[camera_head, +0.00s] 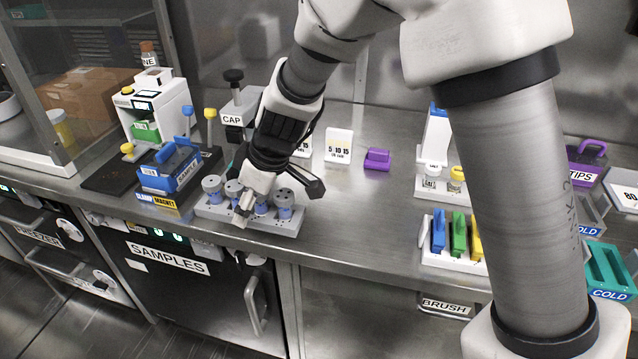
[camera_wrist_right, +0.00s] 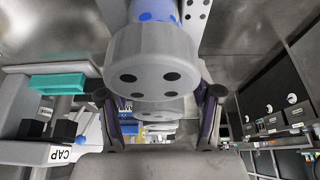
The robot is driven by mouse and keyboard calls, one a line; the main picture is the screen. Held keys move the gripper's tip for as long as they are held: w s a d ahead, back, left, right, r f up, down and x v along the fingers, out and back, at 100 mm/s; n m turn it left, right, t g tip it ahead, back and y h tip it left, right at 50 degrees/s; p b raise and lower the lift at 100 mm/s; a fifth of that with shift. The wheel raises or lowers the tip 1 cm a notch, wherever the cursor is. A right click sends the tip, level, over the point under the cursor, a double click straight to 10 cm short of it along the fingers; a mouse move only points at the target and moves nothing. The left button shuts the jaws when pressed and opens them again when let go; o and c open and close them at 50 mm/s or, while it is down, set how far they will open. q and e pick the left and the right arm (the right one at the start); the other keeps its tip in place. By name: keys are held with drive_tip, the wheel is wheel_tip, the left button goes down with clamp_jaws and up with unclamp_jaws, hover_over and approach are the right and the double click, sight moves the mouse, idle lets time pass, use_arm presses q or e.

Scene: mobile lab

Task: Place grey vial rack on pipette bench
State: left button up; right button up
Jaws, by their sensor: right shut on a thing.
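The grey vial rack (camera_head: 288,229) is a long light-grey block holding several grey-capped vials with blue marks. It is at the counter's front edge, above the SAMPLES door; I cannot tell if it is lifted. My right gripper (camera_head: 277,204) reaches down over it from above and hides its middle. In the right wrist view a large grey vial cap (camera_wrist_right: 143,68) with dark dots is close to the camera, and the fingers (camera_wrist_right: 162,112) stand on either side of the row of caps. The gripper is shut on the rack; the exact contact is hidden. My left gripper is not in view.
A blue rack labelled CLAMP MAGNET (camera_head: 170,172) stands close on the left. A CAP device (camera_head: 238,115) is behind the gripper. A purple block (camera_head: 377,159) and a number card (camera_head: 338,146) stand farther right. The counter (camera_head: 365,215) between the rack and the colored-tube holder (camera_head: 452,262) is clear.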

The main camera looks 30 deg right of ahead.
drive_tip(key=p, duration=0.6)
hover_over(313, 202)
drive_tip(key=s, duration=0.1)
drive_tip(key=shift+d+f, duration=0.1)
drive_tip(key=shift+f, duration=0.55)
drive_tip(key=f, duration=0.3)
drive_tip(key=shift+s+d+f+b, duration=0.1)
drive_tip(key=shift+d+f+b, duration=0.25)
drive_tip(key=shift+f+b, duration=0.05)
drive_tip(key=shift+f, duration=0.2)
drive_tip(key=o, duration=1.4)
drive_tip(key=shift+o, duration=0.2)
drive_tip(key=shift+r, duration=0.15)
drive_tip(key=shift+r, duration=0.3)
drive_tip(key=p+v, duration=0.2)
drive_tip(key=v, duration=0.9)
drive_tip(key=shift+s+d+r, duration=0.15)
drive_tip(key=shift+d+r, duration=0.05)
